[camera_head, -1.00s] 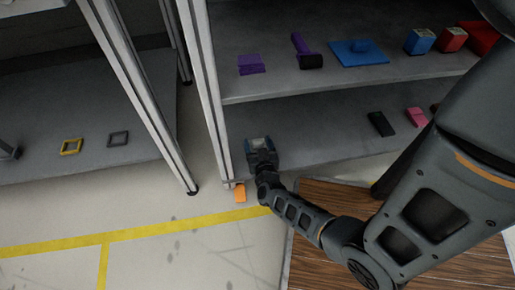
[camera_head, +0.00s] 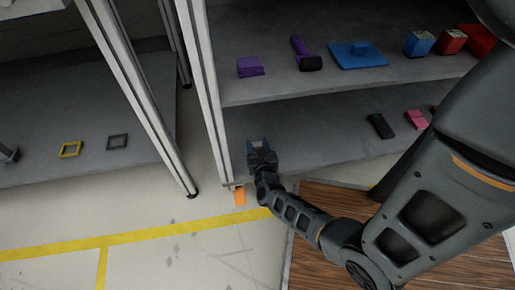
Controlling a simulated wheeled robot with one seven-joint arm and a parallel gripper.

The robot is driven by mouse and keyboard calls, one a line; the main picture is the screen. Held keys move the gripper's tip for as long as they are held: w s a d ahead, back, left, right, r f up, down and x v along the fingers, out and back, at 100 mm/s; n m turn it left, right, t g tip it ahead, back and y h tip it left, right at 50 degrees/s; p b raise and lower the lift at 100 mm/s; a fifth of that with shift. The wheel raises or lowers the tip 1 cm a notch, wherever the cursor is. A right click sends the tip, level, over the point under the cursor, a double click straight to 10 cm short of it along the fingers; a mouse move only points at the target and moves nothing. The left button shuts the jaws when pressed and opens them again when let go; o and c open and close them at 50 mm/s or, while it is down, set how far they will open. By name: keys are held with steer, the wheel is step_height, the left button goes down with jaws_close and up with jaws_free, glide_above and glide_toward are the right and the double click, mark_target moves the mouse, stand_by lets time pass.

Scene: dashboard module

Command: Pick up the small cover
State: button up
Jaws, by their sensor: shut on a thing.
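My gripper (camera_head: 260,146) is at the left end of the lower shelf, close to the upright post. Its bluish fingertips are shut on a small greyish piece, which I take to be the small cover. The gripper hides most of that piece, so its shape is unclear. I cannot tell whether it touches the shelf or is lifted. My arm reaches to it from the lower right.
The lower shelf (camera_head: 310,125) also holds a black piece (camera_head: 380,126) and a pink piece (camera_head: 416,119). The upper shelf (camera_head: 280,85) carries a purple block (camera_head: 250,66) and a blue plate (camera_head: 358,55). An orange piece (camera_head: 239,197) shows below the gripper, by the post (camera_head: 212,110).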

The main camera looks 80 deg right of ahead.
steer(key=shift+r, duration=0.15)
steer(key=shift+r+p, duration=0.15)
steer(key=shift+p, duration=0.25)
steer(key=shift+a+r, duration=0.1)
steer(key=f+p+v, duration=0.2)
steer(key=p+v, duration=0.2)
steer(key=v, duration=1.3)
steer(key=shift+s+a+f, duration=0.35)
steer(key=shift+a+f, duration=0.05)
steer(key=shift+f, duration=0.05)
